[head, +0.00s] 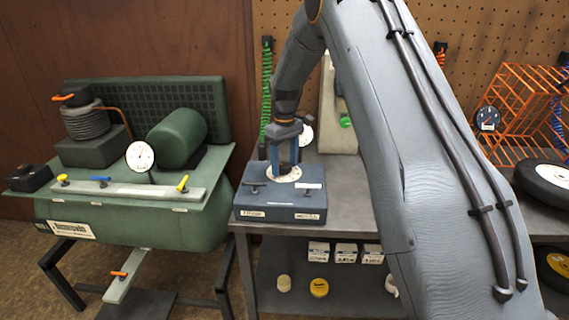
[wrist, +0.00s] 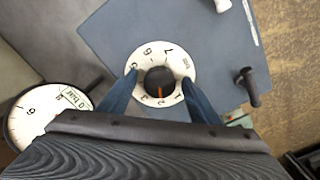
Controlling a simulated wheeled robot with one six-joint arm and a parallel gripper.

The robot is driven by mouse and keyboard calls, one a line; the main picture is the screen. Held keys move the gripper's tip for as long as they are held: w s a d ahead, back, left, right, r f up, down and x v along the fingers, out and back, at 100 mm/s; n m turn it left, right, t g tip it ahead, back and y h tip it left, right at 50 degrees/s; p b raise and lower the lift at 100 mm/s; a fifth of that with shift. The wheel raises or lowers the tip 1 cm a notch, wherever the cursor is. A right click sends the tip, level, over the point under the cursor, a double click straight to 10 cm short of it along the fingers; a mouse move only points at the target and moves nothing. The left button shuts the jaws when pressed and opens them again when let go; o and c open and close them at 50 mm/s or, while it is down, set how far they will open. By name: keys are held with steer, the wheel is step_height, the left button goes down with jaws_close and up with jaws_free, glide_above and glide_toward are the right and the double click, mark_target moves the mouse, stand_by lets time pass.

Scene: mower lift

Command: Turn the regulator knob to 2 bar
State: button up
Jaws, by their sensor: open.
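The regulator knob (wrist: 159,81) is a round black knob with an orange mark, centred on a white numbered dial ring (wrist: 148,52). The orange mark points down in the wrist view, close to the numeral 2. My gripper (wrist: 160,79) is open, with one blue finger on each side of the knob; I cannot tell whether they touch it. In the head view my gripper (head: 284,160) points down over the blue regulator box (head: 280,207) and hides the knob. A white pressure gauge (wrist: 45,112) is partly in view at left; its needle is unclear.
A black lever (wrist: 247,85) stands up from the box beside the dial. The box sits on a grey bench (head: 345,190). The green compressor (head: 140,225) stands at left. A wheel (head: 545,185) and an orange rack (head: 520,105) are at right.

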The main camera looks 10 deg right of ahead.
mark_target(285, 165)
steer(key=shift+r+b, duration=1)
steer(key=shift+r, duration=2.9)
steer(key=s+f+m, duration=0.3)
steer(key=s, duration=1.4)
steer(key=s+f+m, duration=0.3)
steer(key=s, duration=1.5)
steer(key=shift+s+a+f+t, duration=0.15)
steer(key=shift+s+f+t, duration=0.15)
steer(key=shift+f+t, duration=0.1)
steer(key=shift+c, duration=0.3)
